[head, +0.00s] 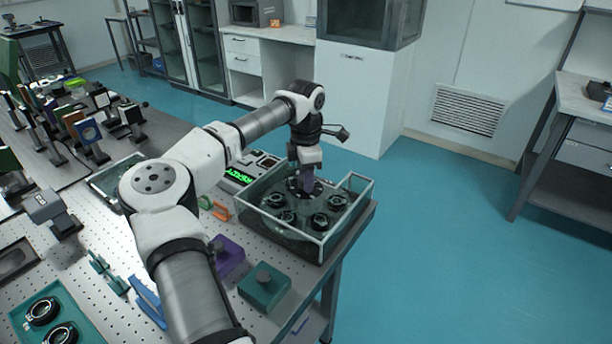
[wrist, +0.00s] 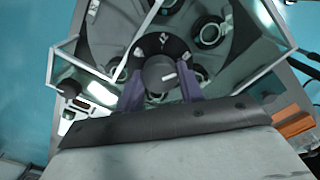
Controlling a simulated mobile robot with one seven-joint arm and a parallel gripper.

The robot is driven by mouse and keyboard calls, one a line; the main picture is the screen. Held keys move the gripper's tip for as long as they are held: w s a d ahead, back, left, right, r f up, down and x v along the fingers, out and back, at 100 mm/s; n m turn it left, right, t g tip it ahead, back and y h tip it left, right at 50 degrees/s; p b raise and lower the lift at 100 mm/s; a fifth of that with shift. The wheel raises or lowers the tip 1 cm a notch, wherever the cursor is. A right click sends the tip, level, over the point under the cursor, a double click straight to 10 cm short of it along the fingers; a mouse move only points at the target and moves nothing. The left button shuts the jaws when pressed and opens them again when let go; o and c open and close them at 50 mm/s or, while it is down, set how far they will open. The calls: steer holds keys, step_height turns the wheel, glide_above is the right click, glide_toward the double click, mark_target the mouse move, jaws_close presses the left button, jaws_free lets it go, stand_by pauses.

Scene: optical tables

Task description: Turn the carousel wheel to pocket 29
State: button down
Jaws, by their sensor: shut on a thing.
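The carousel wheel (head: 290,213) is a dark disc carrying several round black mounts, inside a clear-walled case (head: 342,226) at the table's right corner. In the wrist view its central knob (wrist: 160,73) is dark and round with a short white mark, ringed by a dark collar with white marks (wrist: 163,45). My gripper (head: 307,184) points down over the wheel's centre. Its two purple fingers (wrist: 161,92) are shut on the knob, one on each side. The pocket numbers are too small to read, so I cannot tell which pocket is set.
A device with a green display (head: 239,176) stands just behind the case's left side. Orange (head: 221,211), purple (head: 228,256) and teal (head: 264,286) items lie left of the case. The case's frame edges surround the wheel closely. Open floor (head: 430,240) lies to the right.

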steer(key=shift+w+r, duration=0.1)
steer(key=c, duration=0.9)
jaws_free()
step_height(320, 180, up, 14)
steer(key=b, duration=0.2)
steer(key=shift+f, duration=0.2)
